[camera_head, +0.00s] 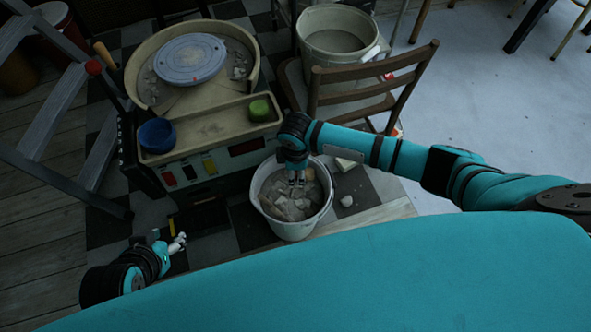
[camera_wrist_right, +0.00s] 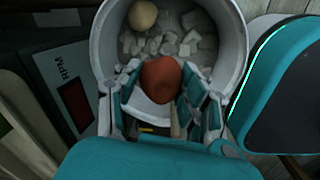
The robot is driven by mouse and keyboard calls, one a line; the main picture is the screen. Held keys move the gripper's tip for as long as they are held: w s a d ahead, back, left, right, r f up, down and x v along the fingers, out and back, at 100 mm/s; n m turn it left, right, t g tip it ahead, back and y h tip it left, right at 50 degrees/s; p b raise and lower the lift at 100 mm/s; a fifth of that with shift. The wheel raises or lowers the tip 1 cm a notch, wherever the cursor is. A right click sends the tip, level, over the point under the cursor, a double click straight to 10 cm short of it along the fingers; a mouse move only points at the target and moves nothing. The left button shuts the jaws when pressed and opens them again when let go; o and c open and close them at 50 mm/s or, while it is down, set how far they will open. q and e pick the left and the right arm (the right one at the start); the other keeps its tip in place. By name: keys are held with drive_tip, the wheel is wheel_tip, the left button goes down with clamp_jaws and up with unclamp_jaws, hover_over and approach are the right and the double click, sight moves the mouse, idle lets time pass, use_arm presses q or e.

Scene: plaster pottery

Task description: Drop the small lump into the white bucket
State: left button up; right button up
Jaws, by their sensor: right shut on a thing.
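The white bucket (camera_head: 290,231) stands on the floor in front of the pottery wheel, with pale broken chunks inside. My right gripper (camera_head: 297,182) points down over its opening. In the right wrist view, my right gripper (camera_wrist_right: 166,98) is shut on a reddish-brown small lump (camera_wrist_right: 160,76), and the bucket (camera_wrist_right: 239,48) with its white pieces lies beyond it. In the head view the lump cannot be made out at the fingers. My left gripper (camera_head: 178,243) is low at the left, away from the bucket; its finger opening is unclear.
The pottery wheel (camera_head: 135,70) with a blue bowl (camera_head: 157,134) and a green block (camera_head: 259,110) stands behind the bucket. A wooden chair (camera_head: 375,86) and a larger bucket (camera_head: 315,45) are behind right. A pale piece (camera_head: 346,201) lies on the floor right of the bucket. A beige ball (camera_wrist_right: 143,14) shows at the bucket's far side.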

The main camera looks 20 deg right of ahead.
drive_tip(key=o, duration=1.3)
drive_tip(key=r, duration=1.2)
drive_tip(key=shift+s, duration=0.35)
drive_tip(key=shift+a, duration=0.15)
